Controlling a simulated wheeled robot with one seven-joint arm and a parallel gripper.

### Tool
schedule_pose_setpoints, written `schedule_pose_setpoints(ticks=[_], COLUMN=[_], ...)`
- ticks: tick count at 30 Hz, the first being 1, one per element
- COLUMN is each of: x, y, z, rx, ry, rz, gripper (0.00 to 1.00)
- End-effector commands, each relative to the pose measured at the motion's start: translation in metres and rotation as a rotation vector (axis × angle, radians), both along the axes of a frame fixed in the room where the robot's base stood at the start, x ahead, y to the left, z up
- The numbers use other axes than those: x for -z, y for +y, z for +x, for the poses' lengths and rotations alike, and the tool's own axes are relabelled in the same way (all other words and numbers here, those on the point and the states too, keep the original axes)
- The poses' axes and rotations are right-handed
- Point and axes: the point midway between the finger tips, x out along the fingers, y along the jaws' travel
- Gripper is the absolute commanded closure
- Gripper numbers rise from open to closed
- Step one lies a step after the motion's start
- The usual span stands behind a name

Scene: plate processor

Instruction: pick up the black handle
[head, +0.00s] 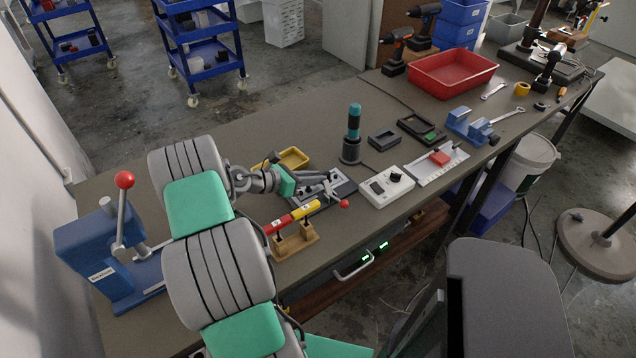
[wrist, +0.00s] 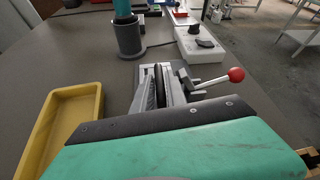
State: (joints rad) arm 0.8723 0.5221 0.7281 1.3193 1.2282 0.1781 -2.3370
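My gripper (head: 326,182) reaches over a grey and black device (head: 340,190) with a red-balled lever (head: 344,204), in the middle of the bench. In the wrist view my gripper (wrist: 160,82) shows two grey fingers with a narrow dark bar (wrist: 160,76) between them, which may be the black handle. I cannot tell whether the fingers touch it. The lever's red ball (wrist: 236,74) is just to the right of the fingers. My own gripper body hides the near part of the device.
A yellow tray (wrist: 68,115) lies left of my gripper. A dark cup with a teal-handled tool (head: 353,135) stands behind the device. A white box with a black knob (head: 386,187) is to its right. A red and yellow bar on a wooden stand (head: 293,240) is in front.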

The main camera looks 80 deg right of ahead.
Motion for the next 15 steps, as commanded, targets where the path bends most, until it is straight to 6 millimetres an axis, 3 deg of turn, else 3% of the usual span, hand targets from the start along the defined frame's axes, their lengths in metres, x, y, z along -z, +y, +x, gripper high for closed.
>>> schedule_pose_setpoints(ticks=[8,15], x=[0.003,0.0027], y=[-0.0038,-0.0037], z=[-0.0043,-0.0045], rx=[-0.001,0.001], ry=[-0.001,-0.001], rz=[0.001,0.0], gripper=[0.84,1.0])
